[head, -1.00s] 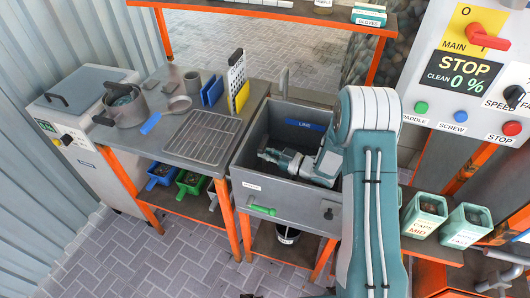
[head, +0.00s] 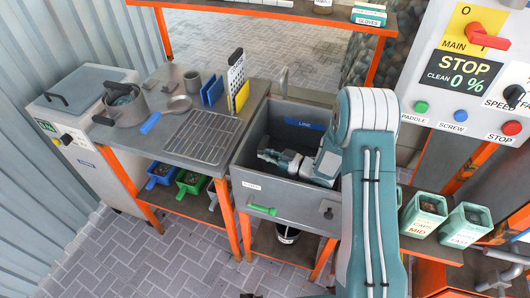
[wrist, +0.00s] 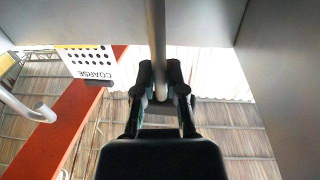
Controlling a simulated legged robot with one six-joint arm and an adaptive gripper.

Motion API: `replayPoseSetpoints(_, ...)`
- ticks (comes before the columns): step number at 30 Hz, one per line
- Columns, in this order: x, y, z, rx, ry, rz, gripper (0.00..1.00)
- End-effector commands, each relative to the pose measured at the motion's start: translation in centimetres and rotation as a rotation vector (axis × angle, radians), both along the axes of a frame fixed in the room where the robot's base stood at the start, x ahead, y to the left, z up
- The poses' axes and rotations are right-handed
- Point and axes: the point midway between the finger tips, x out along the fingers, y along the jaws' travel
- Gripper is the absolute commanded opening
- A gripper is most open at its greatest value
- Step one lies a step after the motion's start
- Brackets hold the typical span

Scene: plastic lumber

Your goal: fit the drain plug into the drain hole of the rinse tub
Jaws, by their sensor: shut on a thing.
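The grey rinse tub (head: 248,150) stands in the middle of the bench in the head view, with a blue label (head: 305,125) on its inner back wall. My gripper (head: 264,155) reaches down inside it, pointing left. In the wrist view my gripper (wrist: 162,92) has its fingers close together. A grey rod (wrist: 156,35) runs from the top edge to between or behind the fingers; its depth is unclear. The drain plug cannot be made out in either view, so what lies between the fingers is hidden. The drain hole is not visible; my arm covers part of the tub.
A tap (head: 284,80) rises at the tub's back edge. A perforated board marked COARSE (wrist: 88,65) shows upside down in the wrist view. The tub's walls are close around my gripper. A drying grid (head: 203,137) lies left of the tub.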

Motion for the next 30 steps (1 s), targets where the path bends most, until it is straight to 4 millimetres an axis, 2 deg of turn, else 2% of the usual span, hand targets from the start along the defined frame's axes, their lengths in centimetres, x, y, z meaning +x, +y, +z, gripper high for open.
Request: replayPoseSetpoints(30, 0.0, 0.0, -2.2, 0.0, 0.0, 0.0, 0.0)
